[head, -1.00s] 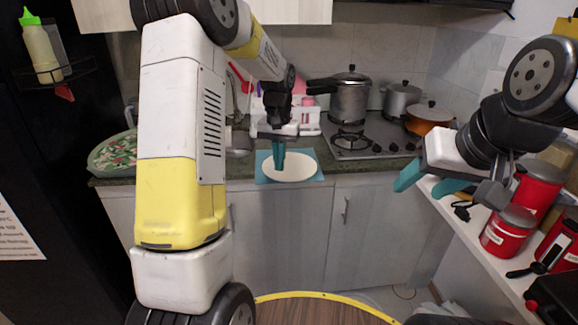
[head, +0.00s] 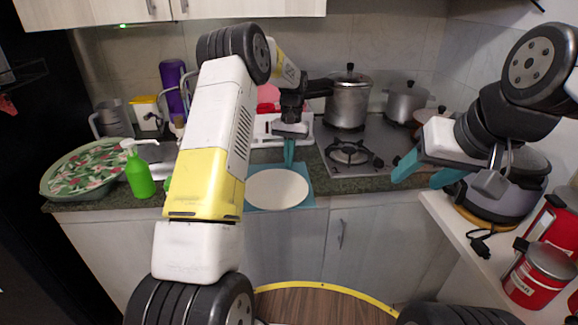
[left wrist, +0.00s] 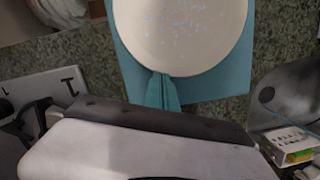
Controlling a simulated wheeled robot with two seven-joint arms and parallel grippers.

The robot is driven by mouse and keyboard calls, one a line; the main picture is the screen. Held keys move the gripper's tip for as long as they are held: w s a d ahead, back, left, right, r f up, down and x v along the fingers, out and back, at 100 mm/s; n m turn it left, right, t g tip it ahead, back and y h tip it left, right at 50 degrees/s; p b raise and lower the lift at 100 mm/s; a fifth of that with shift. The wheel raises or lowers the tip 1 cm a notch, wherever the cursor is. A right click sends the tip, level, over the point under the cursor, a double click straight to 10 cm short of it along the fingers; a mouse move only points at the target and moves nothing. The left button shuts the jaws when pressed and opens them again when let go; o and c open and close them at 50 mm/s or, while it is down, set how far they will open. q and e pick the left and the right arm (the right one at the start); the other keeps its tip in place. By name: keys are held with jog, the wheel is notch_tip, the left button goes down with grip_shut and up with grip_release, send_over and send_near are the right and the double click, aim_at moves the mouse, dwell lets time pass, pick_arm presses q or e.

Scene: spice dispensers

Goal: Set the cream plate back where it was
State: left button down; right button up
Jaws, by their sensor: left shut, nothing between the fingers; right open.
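The cream plate (head: 277,189) lies flat on a teal mat (head: 308,200) at the counter's front edge. In the left wrist view the plate (left wrist: 185,35) is cut off by the top edge, with the mat (left wrist: 130,65) around it. My left gripper (head: 289,160) points down at the plate's far side. Its fingers are shut with nothing between them; in the left wrist view the fingertips (left wrist: 162,80) are right by the plate's rim. I cannot tell whether they touch it. My right gripper (head: 425,175) is open and empty, away to the right.
A pressure cooker (head: 347,98) and other pots stand on the stove (head: 350,155) behind and right. Red canisters (head: 538,275) stand on the right shelf. A white rack (head: 265,130) is behind the mat.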

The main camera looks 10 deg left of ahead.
aim_at(277, 191)
pick_arm(q)
jog(key=s, duration=0.4)
jog(key=s+a, duration=0.1)
jog(key=s, duration=0.7)
jog(key=shift+a+f, duration=0.2)
jog(key=shift+f, duration=0.6)
jog(key=shift+f, duration=0.1)
